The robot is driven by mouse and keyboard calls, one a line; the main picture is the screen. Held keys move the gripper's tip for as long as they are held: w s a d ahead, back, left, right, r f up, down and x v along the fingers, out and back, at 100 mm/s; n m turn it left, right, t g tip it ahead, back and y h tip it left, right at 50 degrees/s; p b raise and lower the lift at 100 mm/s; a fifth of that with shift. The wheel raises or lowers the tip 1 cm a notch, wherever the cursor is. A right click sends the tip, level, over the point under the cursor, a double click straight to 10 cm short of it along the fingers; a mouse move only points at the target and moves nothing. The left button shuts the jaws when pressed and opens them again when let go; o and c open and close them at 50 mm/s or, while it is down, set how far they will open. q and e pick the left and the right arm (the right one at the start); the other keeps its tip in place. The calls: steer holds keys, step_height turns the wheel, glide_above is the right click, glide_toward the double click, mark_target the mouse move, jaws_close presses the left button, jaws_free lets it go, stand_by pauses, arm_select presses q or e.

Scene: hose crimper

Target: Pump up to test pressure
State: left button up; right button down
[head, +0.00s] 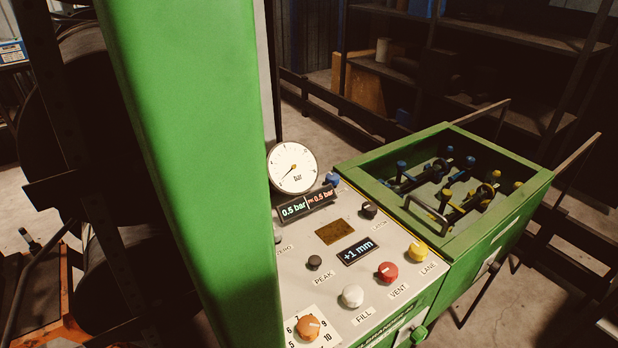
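A grey control panel (299,256) on a green machine is in the middle of the head view. A round white dial gauge (292,168) marked bar stands at its back edge. The display (307,205) below it reads 0.5 bar, with a second value of 0.5 bar. A smaller display (357,251) reads +1 mm. Knobs on the panel are white FILL (352,296), red VENT (387,272), yellow LANE (417,252), black PEAK (314,263) and black LATCH (368,209). An orange dial knob (308,327) sits on a numbered scale at the front. Neither gripper is in view.
A green open-topped box (376,187) with blue and yellow fittings (452,202) adjoins the panel on the right. A broad green upright (197,174) hides the panel's left part, including much of the ZERO control. Dark shelves (510,38) stand behind.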

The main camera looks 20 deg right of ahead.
arm_select(q)
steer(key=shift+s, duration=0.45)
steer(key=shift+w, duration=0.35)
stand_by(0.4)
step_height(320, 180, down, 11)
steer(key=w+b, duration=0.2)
steer(key=b, duration=1.1)
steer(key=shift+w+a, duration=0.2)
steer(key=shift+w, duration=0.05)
